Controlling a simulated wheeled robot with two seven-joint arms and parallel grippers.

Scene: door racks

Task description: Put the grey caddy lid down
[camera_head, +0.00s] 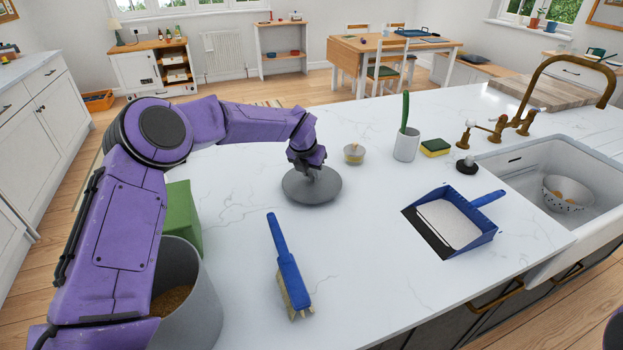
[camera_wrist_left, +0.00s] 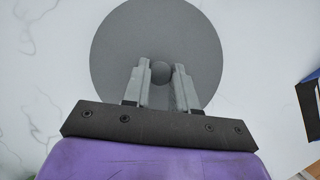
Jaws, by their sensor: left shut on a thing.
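The grey caddy lid (camera_head: 298,191) is a flat round disc with a small knob in its middle. My left gripper (camera_head: 316,170) is shut on that knob from above. In the left wrist view the lid (camera_wrist_left: 125,42) lies flat beyond the fingers, and the gripper (camera_wrist_left: 161,74) has one finger on each side of the round knob. The lid is level, at or just above the white worktop (camera_head: 350,290); I cannot tell whether it touches. A grey caddy (camera_head: 207,315) with brown grainy contents stands uncovered at the lower left, partly hidden by my left arm. My right gripper is not in view.
A blue brush (camera_head: 284,255) lies in front of the lid. A blue dustpan (camera_head: 478,236) lies to the right. A small jar (camera_head: 354,154), a white pot (camera_head: 406,146) and a sponge (camera_head: 435,147) stand behind. A green box (camera_head: 183,215) is beside the caddy. The sink (camera_head: 520,200) is far right.

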